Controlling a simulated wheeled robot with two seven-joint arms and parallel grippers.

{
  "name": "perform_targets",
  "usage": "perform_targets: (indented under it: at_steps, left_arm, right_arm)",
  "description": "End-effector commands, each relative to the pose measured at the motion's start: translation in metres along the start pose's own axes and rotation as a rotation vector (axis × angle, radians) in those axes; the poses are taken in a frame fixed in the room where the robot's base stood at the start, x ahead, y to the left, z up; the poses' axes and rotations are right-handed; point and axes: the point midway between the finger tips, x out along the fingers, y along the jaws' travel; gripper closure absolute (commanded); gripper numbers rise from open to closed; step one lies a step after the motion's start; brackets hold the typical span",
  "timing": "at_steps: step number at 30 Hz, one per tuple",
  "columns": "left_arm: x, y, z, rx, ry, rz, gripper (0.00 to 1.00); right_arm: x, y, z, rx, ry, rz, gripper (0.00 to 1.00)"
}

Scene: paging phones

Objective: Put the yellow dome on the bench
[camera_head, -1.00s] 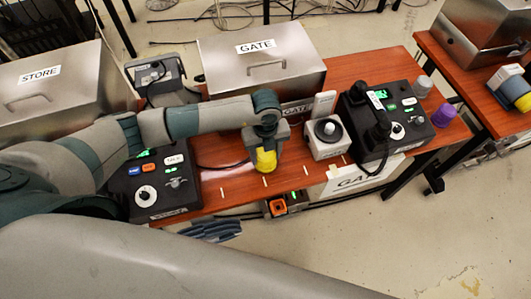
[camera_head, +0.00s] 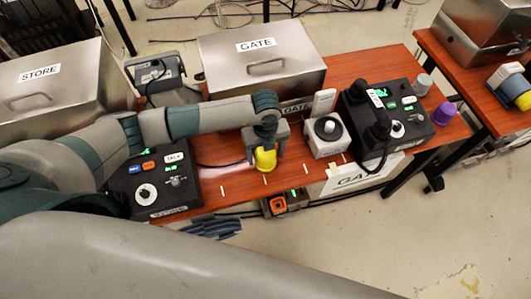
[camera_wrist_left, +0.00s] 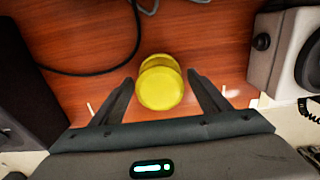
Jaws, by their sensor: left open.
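The yellow dome (camera_head: 265,160) stands on the wooden bench (camera_head: 222,178), near its front edge, between two white tick marks. My left gripper (camera_head: 267,157) is above it with its fingers open on either side. In the left wrist view the dome (camera_wrist_left: 160,84) sits between the open fingertips (camera_wrist_left: 161,86), with a visible gap on each side. It rests on the brown bench top (camera_wrist_left: 90,30). My right gripper is out of view.
A white box with a round knob (camera_head: 325,135) stands right of the dome. A black phone console (camera_head: 150,185) is to the left, another (camera_head: 400,115) to the right. A steel GATE box (camera_head: 262,70) stands behind. Grey (camera_head: 423,84) and purple (camera_head: 444,113) pieces are at the right end.

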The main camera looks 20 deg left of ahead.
Motion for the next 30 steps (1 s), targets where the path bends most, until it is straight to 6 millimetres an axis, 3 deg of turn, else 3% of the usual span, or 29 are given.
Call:
perform_targets:
  at_steps: [8,22,30]
  left_arm:
    - [-0.025,-0.001,0.001,0.002,-0.002,-0.003,0.31]
    - [-0.104,-0.001,0.001,0.002,-0.003,-0.003,0.31]
    - [-0.121,0.000,0.000,0.000,-0.001,0.000,0.31]
  right_arm:
    - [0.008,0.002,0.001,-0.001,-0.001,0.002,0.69]
    - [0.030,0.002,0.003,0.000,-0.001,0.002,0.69]
    - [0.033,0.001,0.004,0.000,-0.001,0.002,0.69]
